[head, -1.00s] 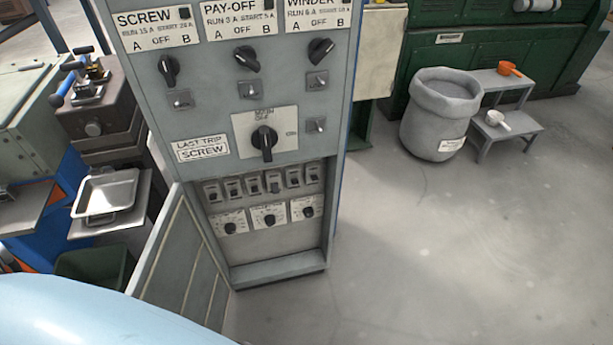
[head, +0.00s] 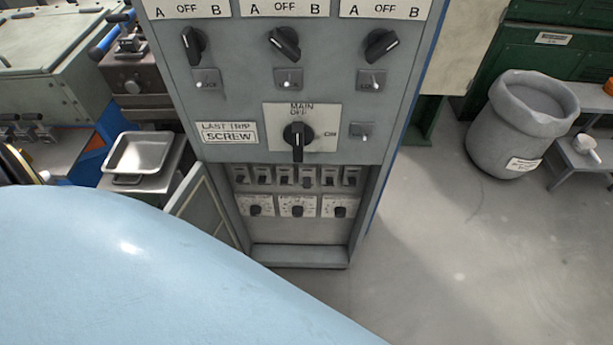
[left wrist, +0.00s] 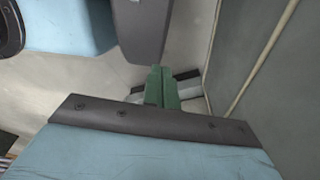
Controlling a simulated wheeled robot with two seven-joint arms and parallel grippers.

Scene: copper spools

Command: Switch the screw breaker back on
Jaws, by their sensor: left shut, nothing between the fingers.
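The grey electrical cabinet (head: 228,95) stands in the middle of the head view. Its lower recess holds a row of several small breakers (head: 263,175). The fourth from the left (head: 307,178) looks different from its neighbours, with its lever lower. Their lettering is too small to read, so I cannot tell which is marked screw. A plate reading LAST TRIP SCREW (head: 229,133) sits above them. My left gripper (left wrist: 164,82) has its green fingers together and empty in the left wrist view, beside a grey panel (left wrist: 275,85), apart from the breakers. My right gripper is not in view.
The main knob (head: 298,136) and three selector knobs (head: 284,43) project above the breakers. Three small dials (head: 298,207) sit below. The cabinet's open door (head: 205,207) stands at left, partly behind my blue arm. A grey bin (head: 512,130) stands right; floor before it is clear.

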